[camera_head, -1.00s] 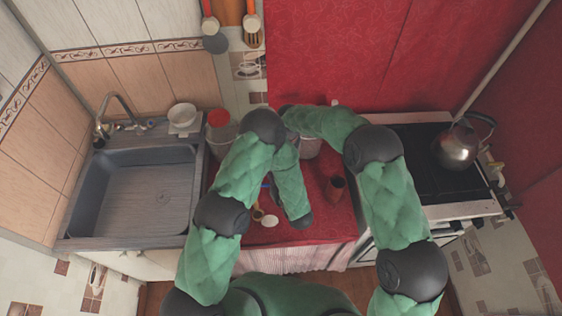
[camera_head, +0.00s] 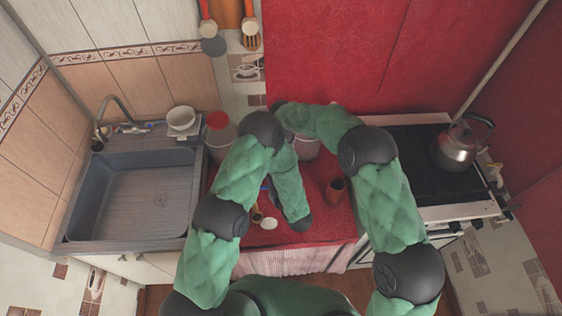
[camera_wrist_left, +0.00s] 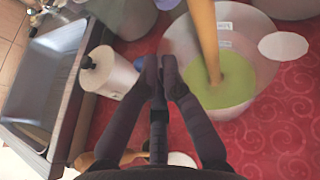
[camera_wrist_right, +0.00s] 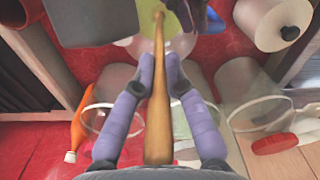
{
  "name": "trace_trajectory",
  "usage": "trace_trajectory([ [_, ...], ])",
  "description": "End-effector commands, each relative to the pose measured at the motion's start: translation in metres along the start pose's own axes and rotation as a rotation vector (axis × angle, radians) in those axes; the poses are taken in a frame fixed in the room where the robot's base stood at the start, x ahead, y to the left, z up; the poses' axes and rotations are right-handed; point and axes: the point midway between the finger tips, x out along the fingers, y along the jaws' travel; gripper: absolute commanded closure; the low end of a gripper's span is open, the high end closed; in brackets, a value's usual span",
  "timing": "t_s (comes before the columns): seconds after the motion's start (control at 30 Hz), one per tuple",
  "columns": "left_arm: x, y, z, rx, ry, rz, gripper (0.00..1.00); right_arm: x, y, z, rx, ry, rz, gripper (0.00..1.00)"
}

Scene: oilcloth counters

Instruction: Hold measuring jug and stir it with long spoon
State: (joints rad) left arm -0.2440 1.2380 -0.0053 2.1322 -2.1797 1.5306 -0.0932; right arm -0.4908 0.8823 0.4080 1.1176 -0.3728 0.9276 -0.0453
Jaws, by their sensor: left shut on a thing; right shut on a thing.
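In the left wrist view, the measuring jug (camera_wrist_left: 180,42) is a pale translucent vessel holding green liquid (camera_wrist_left: 225,82), upright on the red cloth. My left gripper (camera_wrist_left: 158,66) is shut at its near-left side, where the handle would be; the grip itself is partly hidden. The long wooden spoon (camera_wrist_left: 204,35) dips into the liquid from above. In the right wrist view, my right gripper (camera_wrist_right: 158,62) is shut on the spoon's shaft (camera_wrist_right: 159,90), and its far end reaches the green liquid (camera_wrist_right: 182,12). In the head view, my arms hide the jug and spoon.
A sink (camera_head: 140,195) lies left and a stove with a kettle (camera_head: 458,148) right. A brown cup (camera_head: 335,192) stands on the red-covered counter (camera_head: 325,228). A red-lidded jar (camera_head: 218,145) and pale container (camera_head: 307,148) stand behind. A white roll (camera_wrist_left: 110,72) stands near the jug.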

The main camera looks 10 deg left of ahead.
Motion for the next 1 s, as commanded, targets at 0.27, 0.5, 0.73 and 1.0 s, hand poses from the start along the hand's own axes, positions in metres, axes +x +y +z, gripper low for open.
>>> trace_trajectory([
  [0.27,0.0,-0.001,0.002,-0.002,-0.003,-0.001,1.0,-0.023,0.0,-0.001,0.001,0.002,0.0,1.0],
  [0.5,0.0,-0.001,0.002,-0.002,-0.003,0.0,1.0,-0.042,0.0,-0.001,0.0,0.003,0.001,1.0],
  [0.73,0.0,-0.001,0.002,-0.002,-0.004,-0.001,1.0,-0.058,-0.001,-0.001,-0.001,0.001,0.0,1.0],
  [1.0,0.0,-0.001,0.002,-0.002,-0.004,0.0,1.0,-0.08,-0.001,-0.002,0.0,0.003,0.0,1.0],
])
